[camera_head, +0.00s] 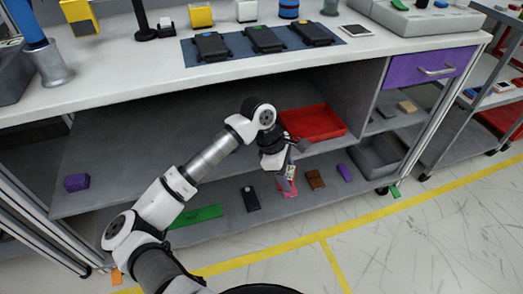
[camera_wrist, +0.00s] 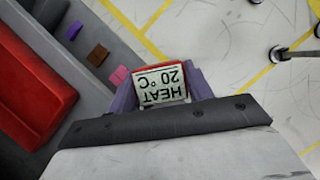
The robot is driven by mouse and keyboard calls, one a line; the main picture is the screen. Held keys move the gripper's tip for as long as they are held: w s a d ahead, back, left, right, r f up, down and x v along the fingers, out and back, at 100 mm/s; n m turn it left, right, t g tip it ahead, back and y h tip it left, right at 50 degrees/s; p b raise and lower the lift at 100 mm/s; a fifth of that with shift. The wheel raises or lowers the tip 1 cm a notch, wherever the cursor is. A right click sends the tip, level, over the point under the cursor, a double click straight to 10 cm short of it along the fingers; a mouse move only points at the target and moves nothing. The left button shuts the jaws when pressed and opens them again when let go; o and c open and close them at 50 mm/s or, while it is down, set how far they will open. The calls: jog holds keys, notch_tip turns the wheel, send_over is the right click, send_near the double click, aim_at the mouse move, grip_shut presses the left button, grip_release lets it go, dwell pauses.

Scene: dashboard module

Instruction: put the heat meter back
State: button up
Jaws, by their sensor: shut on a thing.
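The heat meter (camera_wrist: 162,86) is a small box with a red edge and a white face reading "HEAT 20 °C", upside down in the wrist view. My gripper (camera_head: 288,178) is shut on it, with a purple finger on either side. In the head view the heat meter (camera_head: 291,172) shows as a small pale patch at the gripper's end, in front of the lower shelf. The gripper covers part of it. I cannot tell which spot on the bench is its place.
A red tray (camera_head: 318,122) sits on the upper shelf under the worktop. The lower shelf holds a black piece (camera_head: 250,199), a green strip (camera_head: 196,215), a brown block (camera_head: 315,179) and a purple block (camera_head: 344,172). The worktop carries a dark blue mat (camera_head: 232,45) with black devices.

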jog(key=n+b, duration=0.1)
jog(key=r+n+t+b, duration=0.1)
jog(key=n, duration=0.1)
jog(key=s+a+n, duration=0.1)
jog(key=shift+r+n+t+b, duration=0.3)
jog(key=shift+t+b, duration=0.1)
jog(key=shift+s+a+r+n+t+b, duration=0.2)
jog(key=shift+r+n+t+b, duration=0.3)
jog(key=shift+n, duration=0.5)
jog(key=shift+w+a+r, duration=0.15)
jog(key=shift+w+a, duration=0.05)
jog(key=shift+w, duration=0.15)
jog(key=w+a, duration=0.1)
jog(key=w, duration=0.3)
jog(key=w+a, duration=0.2)
jog(key=w, duration=0.3)
jog(key=w+a, duration=0.1)
jog(key=w, duration=0.3)
jog(key=shift+w+a, duration=0.15)
jog(key=shift+w, duration=0.05)
jog(key=w, duration=0.1)
jog(key=w+a, duration=0.1)
jog(key=w, duration=0.1)
jog(key=shift+f, duration=0.75)
